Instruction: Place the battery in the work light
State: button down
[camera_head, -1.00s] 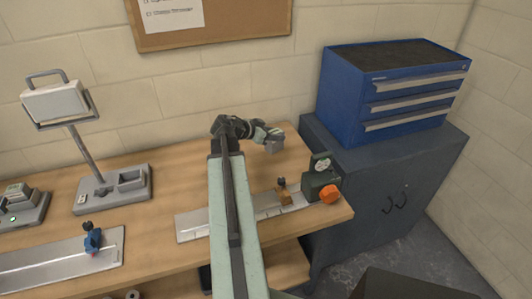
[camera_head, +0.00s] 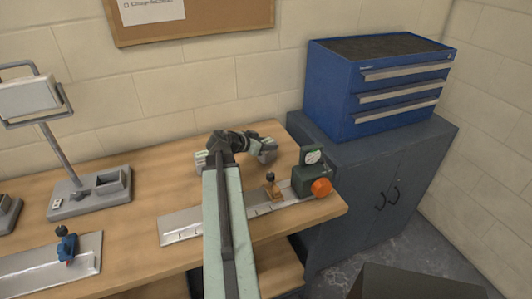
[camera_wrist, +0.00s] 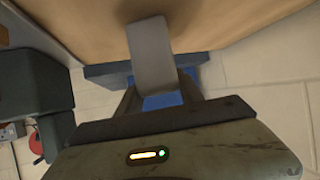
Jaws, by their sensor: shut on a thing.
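The work light (camera_head: 72,178) stands on the left of the bench in the head view. It has a lamp head on a slanted post and a grey base with a box-like socket (camera_head: 115,180) on its right side. The grey battery (camera_wrist: 152,55) is between my fingers in the wrist view. My gripper (camera_wrist: 158,92) is shut on it. In the head view my gripper (camera_head: 256,146) is over the right part of the bench, well to the right of the work light. The battery's far end is clear of the fingers.
A metal plate with an orange clamp (camera_head: 271,188) and a dark green device with an orange knob (camera_head: 320,187) lie near the bench's right edge. Another plate carries a blue clamp (camera_head: 67,246). A blue drawer chest (camera_head: 375,90) stands on a grey cabinet (camera_head: 375,175). The middle bench is fairly clear.

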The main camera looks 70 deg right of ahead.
jog(key=shift+f+b, duration=0.3)
jog(key=shift+f, duration=0.6)
jog(key=shift+r, duration=0.25)
jog(key=shift+f, duration=0.25)
jog(key=c, duration=0.8)
grip_release()
jog(key=shift+r, duration=0.1)
jog(key=shift+o, duration=0.2)
jog(key=shift+r, duration=0.1)
